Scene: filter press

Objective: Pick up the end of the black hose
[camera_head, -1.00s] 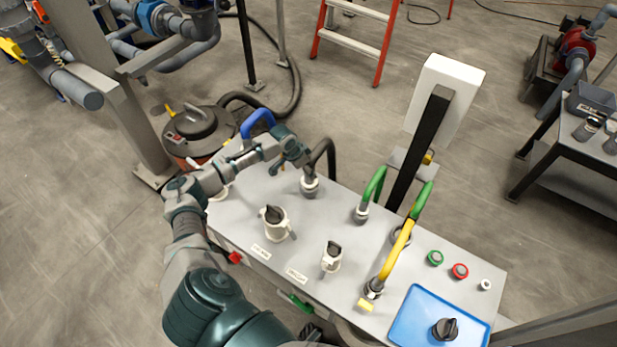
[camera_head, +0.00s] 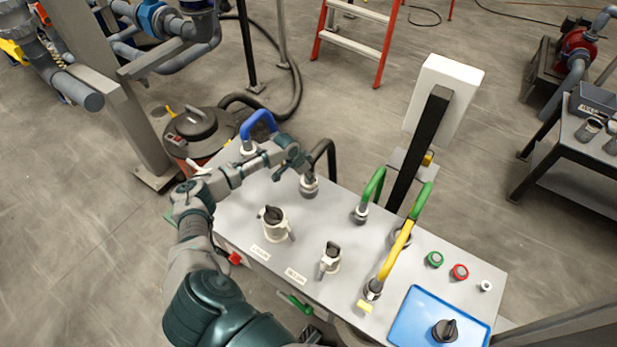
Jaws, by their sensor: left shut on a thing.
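The black hose (camera_head: 329,153) arches up at the back of the grey bench. Its near end goes down into a grey-and-white fitting (camera_head: 309,187) on the bench top. My left gripper (camera_head: 301,166) is shut on the black hose near this end, just above the fitting. The fingers partly hide the contact, and the hose end still appears to be at the fitting. My right gripper is not in view.
A blue hose (camera_head: 257,121) stands left of the black hose, with green hoses (camera_head: 375,183) and a yellow hose (camera_head: 396,250) to its right. A white-topped post (camera_head: 443,95) stands behind.

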